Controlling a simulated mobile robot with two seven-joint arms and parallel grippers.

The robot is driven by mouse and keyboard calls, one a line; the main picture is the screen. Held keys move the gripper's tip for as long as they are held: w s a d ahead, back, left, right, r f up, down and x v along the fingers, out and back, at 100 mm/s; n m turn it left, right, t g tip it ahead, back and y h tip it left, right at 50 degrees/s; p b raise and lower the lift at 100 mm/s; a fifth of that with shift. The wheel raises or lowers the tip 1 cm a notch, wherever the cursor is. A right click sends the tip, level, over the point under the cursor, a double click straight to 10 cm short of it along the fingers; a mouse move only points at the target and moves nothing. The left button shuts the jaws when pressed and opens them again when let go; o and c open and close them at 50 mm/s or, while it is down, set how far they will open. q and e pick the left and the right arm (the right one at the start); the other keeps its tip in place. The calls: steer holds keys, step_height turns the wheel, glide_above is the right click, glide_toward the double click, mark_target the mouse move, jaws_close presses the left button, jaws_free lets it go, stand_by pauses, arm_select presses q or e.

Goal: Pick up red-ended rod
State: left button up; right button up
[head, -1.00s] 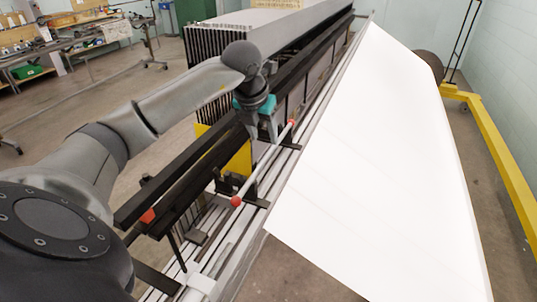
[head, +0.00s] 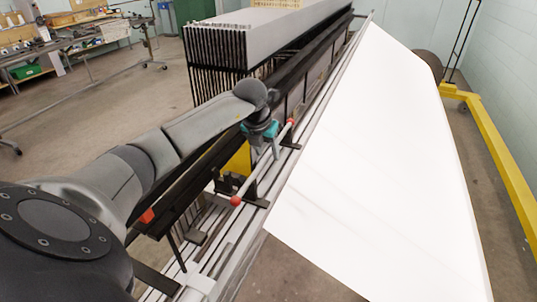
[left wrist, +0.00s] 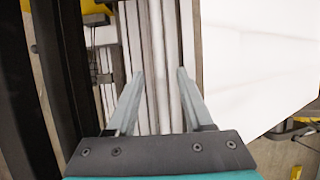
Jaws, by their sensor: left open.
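The red-ended rod (head: 249,184) is a thin pale rod with a red ball at each end. In the head view it lies slantwise along the machine's edge on dark brackets. My left gripper (head: 269,150), with teal on its body, points down over the rod's far half, close to the far red ball. In the left wrist view the left gripper (left wrist: 160,72) has its two fingers apart above several pale lengthwise bars. I cannot tell there which bar is the rod, and no red end shows. Whether the fingers straddle the rod is unclear. My right gripper is not in view.
A wide white sheet (head: 375,180) slopes down right of the rod. Dark beams (head: 195,185) run along its left side, under my left arm. A dark bracket (head: 256,201) sits near the near red ball. A yellow frame (head: 500,155) stands at the far right.

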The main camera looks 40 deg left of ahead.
arm_select(q)
jaws_close()
stand_by(1.4)
